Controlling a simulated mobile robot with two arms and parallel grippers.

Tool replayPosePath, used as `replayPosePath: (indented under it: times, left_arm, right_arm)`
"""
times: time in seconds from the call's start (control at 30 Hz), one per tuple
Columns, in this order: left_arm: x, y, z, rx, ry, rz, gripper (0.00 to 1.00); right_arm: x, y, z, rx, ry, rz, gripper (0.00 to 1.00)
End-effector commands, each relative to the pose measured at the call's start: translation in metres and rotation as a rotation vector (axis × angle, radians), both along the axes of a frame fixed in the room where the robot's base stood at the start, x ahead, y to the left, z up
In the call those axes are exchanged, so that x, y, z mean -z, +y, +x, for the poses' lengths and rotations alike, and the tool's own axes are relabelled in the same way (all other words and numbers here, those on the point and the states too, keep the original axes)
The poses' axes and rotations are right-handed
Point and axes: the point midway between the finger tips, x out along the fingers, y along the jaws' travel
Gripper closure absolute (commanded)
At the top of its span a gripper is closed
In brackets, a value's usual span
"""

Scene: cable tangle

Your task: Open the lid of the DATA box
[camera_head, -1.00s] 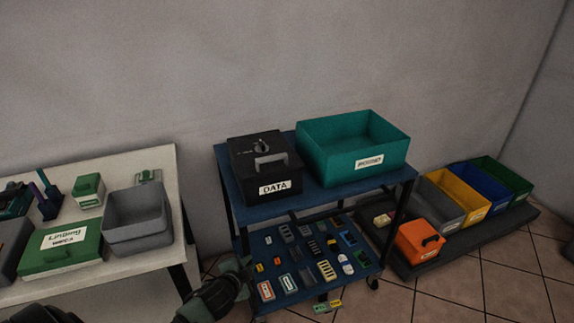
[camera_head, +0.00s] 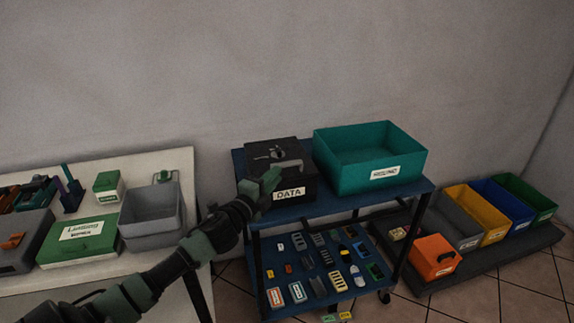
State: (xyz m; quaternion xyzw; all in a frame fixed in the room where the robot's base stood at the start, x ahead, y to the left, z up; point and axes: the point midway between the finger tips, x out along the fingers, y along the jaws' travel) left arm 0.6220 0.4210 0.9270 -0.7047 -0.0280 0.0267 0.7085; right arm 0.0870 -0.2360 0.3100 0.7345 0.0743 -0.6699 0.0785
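The black DATA box (camera_head: 295,172) stands on the left part of the blue cart's upper shelf, with a white DATA label on its front. My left gripper (camera_head: 272,178) is at the front left of the box, close to the lid's front edge. I cannot tell whether it touches the box. Its fingers are too small and dark to tell whether they are open. My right gripper is out of view.
A teal bin (camera_head: 345,175) stands right beside the DATA box on the blue cart (camera_head: 400,196). Several small parts lie on the lower shelf. A white table (camera_head: 205,275) with a grey bin (camera_head: 150,228) and a green box (camera_head: 75,248) is at the left. Coloured bins stand low at the right.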

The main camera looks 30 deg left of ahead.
Motion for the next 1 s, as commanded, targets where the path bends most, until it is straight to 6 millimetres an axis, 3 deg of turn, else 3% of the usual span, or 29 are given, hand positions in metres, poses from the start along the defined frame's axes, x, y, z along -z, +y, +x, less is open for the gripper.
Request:
replayPosePath:
  times: [0.5, 0.97, 1.0]
  left_arm:
    - [0.0, 0.005, 0.065, -0.002, 0.0, -0.006, 0.84]
    - [0.001, 0.006, 0.076, -0.001, 0.002, -0.004, 0.84]
    - [0.001, 0.006, 0.076, -0.001, 0.002, -0.004, 0.95]
  right_arm:
    - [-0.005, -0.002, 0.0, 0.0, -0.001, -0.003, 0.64]
    - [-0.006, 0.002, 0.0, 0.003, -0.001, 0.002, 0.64]
    - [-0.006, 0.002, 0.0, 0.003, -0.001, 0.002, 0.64]
